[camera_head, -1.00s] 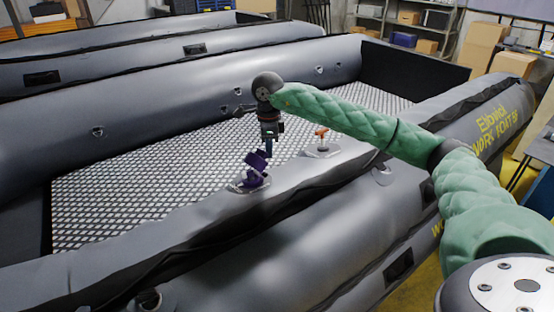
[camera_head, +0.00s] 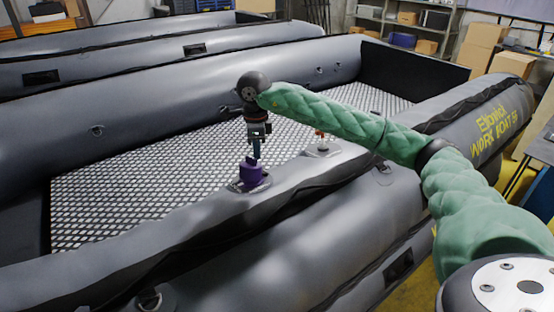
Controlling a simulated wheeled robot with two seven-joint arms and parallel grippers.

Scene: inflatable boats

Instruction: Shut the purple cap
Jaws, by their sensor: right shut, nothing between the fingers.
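The purple cap (camera_head: 251,174) sits on its valve on the near grey tube of the boat, over a pale round base (camera_head: 262,185). It looks upright and closed down, with no open lid showing. My right gripper (camera_head: 254,159) is shut and empty, pointing down directly above the cap, its tips at or very near the cap's top. Whether they touch is hard to tell. My left gripper is not in view.
The boat's patterned floor (camera_head: 130,205) is clear. Another grey boat (camera_head: 150,62) lies behind.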

